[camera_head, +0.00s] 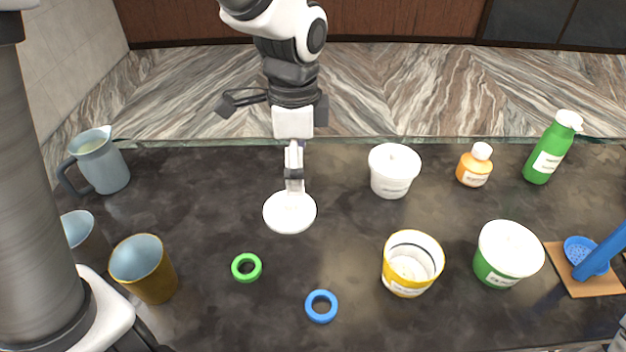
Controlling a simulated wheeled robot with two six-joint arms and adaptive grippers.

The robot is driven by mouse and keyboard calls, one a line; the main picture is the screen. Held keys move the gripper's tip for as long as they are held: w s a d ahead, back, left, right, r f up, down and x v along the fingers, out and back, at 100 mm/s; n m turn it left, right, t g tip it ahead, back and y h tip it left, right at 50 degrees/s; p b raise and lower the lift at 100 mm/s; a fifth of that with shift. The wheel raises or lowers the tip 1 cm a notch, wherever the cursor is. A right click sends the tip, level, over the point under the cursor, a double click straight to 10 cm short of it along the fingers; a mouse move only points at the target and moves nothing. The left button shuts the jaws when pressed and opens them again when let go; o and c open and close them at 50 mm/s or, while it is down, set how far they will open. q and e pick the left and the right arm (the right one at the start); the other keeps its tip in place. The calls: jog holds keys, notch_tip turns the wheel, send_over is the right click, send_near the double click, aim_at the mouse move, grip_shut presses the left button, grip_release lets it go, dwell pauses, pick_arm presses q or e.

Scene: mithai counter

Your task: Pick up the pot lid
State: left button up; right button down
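The pot lid is a round white disc (290,215) near the middle of the dark counter. It looks flat; I cannot tell whether it touches the counter. My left gripper (294,186) reaches down from the top of the view, with its fingertips over the far part of the lid. The fingers line up one behind the other, so their gap and any grip on the lid are hidden. A yellow-and-white pot (393,279) stands open to the right, with pale contents.
A lidded white tub (391,187) and a green-and-white tub (494,273) stand right. Green (236,272) and blue (310,312) rings lie in front. Cups (155,284) and a jug (108,172) stand left. Bottles (545,160) and a wooden board (594,288) are far right.

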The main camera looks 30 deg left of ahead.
aim_at(288, 203)
pick_arm(q)
jog(key=s+f, duration=0.1)
jog(key=s, duration=0.1)
jog(key=s+f+p, duration=0.1)
jog(key=s, duration=0.1)
jog(key=shift+a+f+p, duration=0.2)
jog(key=shift+p, duration=0.1)
jog(key=f, duration=0.1)
jog(key=w+f, duration=0.1)
jog(key=f, duration=0.1)
jog(key=w+f, duration=0.1)
jog(key=shift+d+f+p, duration=0.15)
jog(key=shift+p, duration=0.25)
jog(key=shift+w+f, duration=0.15)
jog(key=shift+w, duration=0.05)
jog(key=shift+s, duration=0.1)
jog(key=shift+s+r, duration=0.25)
jog(key=shift+s, duration=0.25)
jog(key=c, duration=0.9)
jog(key=shift+s, duration=0.15)
jog(key=shift+c, duration=1)
pick_arm(e)
jog(key=s+r, duration=0.1)
jog(key=r, duration=0.2)
jog(key=shift+s, duration=0.4)
